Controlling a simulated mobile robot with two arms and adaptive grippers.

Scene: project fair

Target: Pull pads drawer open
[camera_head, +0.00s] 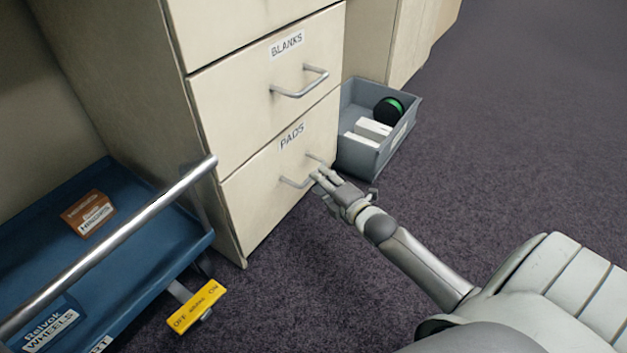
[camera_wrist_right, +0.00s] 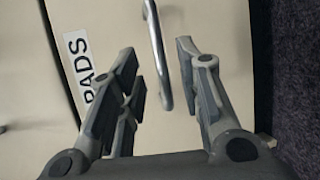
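The pads drawer (camera_head: 262,197) is the lower drawer of the cream cabinet, with a "PADS" label (camera_head: 292,136). Its front looks flush with the cabinet, so it appears closed. Its metal bar handle (camera_head: 290,182) is partly hidden by my right gripper (camera_head: 317,176). In the right wrist view, my right gripper (camera_wrist_right: 160,85) is open. The handle (camera_wrist_right: 158,55) runs between its two sets of fingers, with a gap showing on either side. The PADS label (camera_wrist_right: 82,65) shows left of the fingers there. My left gripper is not in view.
The blanks drawer (camera_head: 238,105) with its own handle (camera_head: 300,83) is above. A grey bin (camera_head: 362,158) with white boxes and a black-green round item stands right of the cabinet. A blue cart (camera_head: 130,262) with a metal rail and yellow tag is at left. Dark carpet lies open in front.

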